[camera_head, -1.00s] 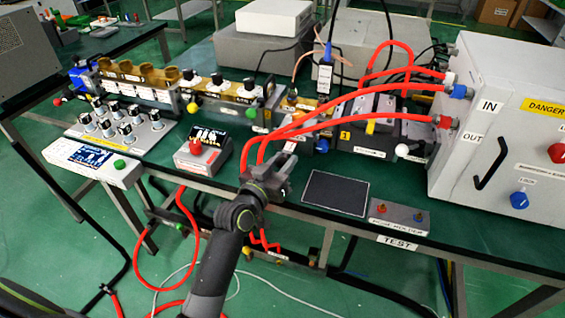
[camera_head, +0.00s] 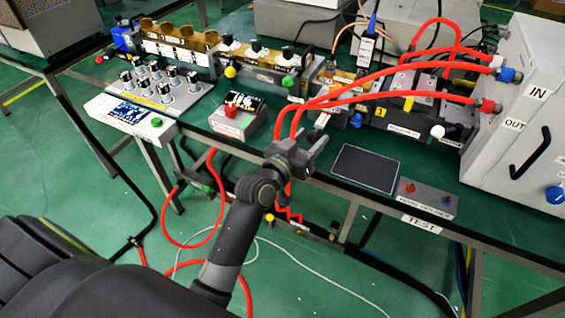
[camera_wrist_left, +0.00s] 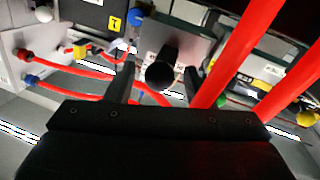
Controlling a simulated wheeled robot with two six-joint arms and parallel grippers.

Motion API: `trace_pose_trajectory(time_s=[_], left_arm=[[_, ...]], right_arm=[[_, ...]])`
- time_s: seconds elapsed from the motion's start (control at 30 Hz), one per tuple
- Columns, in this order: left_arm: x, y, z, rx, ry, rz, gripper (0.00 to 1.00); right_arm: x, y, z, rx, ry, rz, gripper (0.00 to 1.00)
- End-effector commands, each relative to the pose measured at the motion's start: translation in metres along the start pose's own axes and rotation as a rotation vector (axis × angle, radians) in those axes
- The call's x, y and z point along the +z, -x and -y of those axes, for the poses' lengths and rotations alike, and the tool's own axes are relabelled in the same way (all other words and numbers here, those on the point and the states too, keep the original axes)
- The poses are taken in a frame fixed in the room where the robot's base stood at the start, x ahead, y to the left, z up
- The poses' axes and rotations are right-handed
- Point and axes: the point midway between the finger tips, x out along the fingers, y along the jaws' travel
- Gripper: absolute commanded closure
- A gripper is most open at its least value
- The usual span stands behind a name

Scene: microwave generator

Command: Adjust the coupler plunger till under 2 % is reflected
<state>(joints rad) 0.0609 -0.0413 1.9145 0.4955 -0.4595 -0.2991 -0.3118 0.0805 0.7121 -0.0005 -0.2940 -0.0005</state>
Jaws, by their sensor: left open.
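My left gripper (camera_head: 298,152) is open at the bench's front edge, in front of the waveguide row. In the left wrist view, the open fingers (camera_wrist_left: 160,84) stand either side of a round black knob (camera_wrist_left: 160,75) on a grey block (camera_wrist_left: 178,45). I cannot tell whether they touch it, or whether it is the coupler plunger; its shaft is hidden behind it. In the head view, the gripper and red hoses partly hide this area. My right gripper is not in view.
Red hoses (camera_head: 350,97) arch just behind the gripper to the white cabinet (camera_head: 480,150). A dark flat pad (camera_head: 366,168) and a small grey box (camera_head: 427,199) lie to the right. A knob panel (camera_head: 163,88) and screen box (camera_head: 130,118) stand left.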

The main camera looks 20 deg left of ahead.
Motion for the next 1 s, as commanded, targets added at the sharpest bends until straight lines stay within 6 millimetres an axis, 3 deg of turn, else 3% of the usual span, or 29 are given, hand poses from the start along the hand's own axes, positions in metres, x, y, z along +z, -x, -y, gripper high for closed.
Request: trace_pose_trajectory(time_s=[0.3,0.6,0.8,1.0], left_arm=[[0.003,0.068,0.001,-0.002,0.0,0.002,0.51],[0.002,0.129,0.0,-0.001,-0.001,0.002,0.51],[0.001,0.152,0.0,0.0,-0.002,0.001,0.51],[0.0,0.159,0.0,0.0,-0.001,0.0,0.51]], right_arm=[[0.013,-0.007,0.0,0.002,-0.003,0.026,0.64],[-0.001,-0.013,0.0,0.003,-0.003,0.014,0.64],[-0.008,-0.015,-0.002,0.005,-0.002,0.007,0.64],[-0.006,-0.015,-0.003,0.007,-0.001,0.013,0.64]])
